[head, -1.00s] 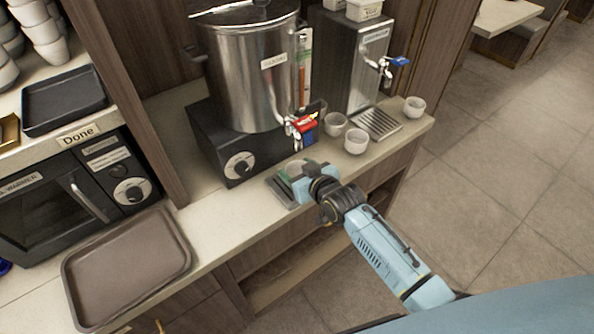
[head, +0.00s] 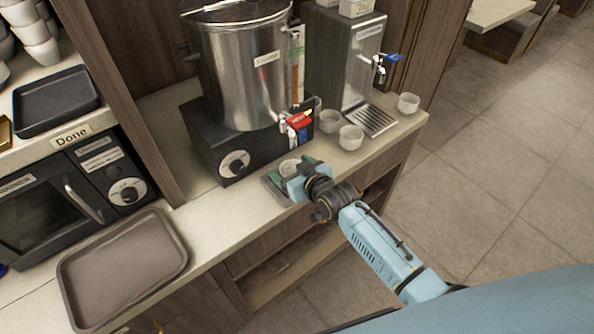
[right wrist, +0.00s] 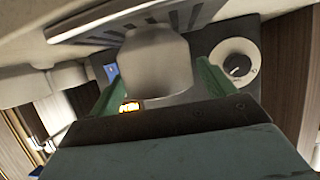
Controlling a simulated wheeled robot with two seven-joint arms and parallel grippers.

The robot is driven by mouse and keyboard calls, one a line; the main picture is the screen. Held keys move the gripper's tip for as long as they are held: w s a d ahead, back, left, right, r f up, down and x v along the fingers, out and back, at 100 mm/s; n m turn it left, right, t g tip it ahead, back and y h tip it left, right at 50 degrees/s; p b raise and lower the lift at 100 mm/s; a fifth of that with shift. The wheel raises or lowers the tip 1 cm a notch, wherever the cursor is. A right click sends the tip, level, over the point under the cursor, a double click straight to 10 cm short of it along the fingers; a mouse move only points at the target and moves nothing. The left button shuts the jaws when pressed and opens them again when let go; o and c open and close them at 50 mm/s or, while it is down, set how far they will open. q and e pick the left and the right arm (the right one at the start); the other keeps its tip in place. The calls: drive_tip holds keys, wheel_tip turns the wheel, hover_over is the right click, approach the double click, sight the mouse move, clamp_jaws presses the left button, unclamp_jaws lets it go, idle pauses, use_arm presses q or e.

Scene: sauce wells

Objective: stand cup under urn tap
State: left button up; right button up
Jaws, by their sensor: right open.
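A white cup (head: 289,167) stands at the drip tray (head: 274,187) in front of the steel urn (head: 246,75), just below its red-handled tap (head: 299,121). My right gripper (head: 293,170) reaches in low from the front right, with its fingers around the cup. In the right wrist view the cup (right wrist: 155,62) is between the two green fingers (right wrist: 158,88), with a gap visible at the right finger. The gripper is open. Its body hides part of the tray and the cup's lower part in the head view. My left gripper is not in view.
Several other white cups (head: 350,137) stand on the counter to the right, near a second dispenser (head: 345,60) with a blue tap and a slotted drip tray (head: 370,121). A brown tray (head: 122,268) lies at the left, before the warmer (head: 75,190).

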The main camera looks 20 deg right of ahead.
drive_tip(key=p+v, duration=0.1)
drive_tip(key=v, duration=1.1)
drive_tip(key=shift+r, duration=0.2)
drive_tip(key=s+d+f+g+h, duration=0.15)
drive_tip(key=s+f, duration=0.25)
drive_tip(key=f, duration=0.5)
drive_tip(key=s+d+f+g, duration=0.1)
drive_tip(key=s+f+g, duration=0.1)
drive_tip(key=s+f, duration=0.45)
drive_tip(key=s+d+f+g+h, duration=0.1)
drive_tip(key=s+d+f+g, duration=0.1)
drive_tip(key=f, duration=0.8)
drive_tip(key=s+f+g, duration=0.2)
drive_tip(key=s+f, duration=0.2)
drive_tip(key=s, duration=0.5)
drive_tip(key=s+d+f+g, duration=0.1)
drive_tip(key=s+f+g, duration=0.1)
drive_tip(key=s+f, duration=0.3)
drive_tip(key=s+d+f+g+h, duration=0.1)
drive_tip(key=s+f, duration=0.4)
drive_tip(key=s, duration=0.8)
drive_tip(key=shift+s+f+m+g, duration=0.2)
drive_tip(key=shift+m+g, duration=0.1)
drive_tip(key=shift+g, duration=0.55)
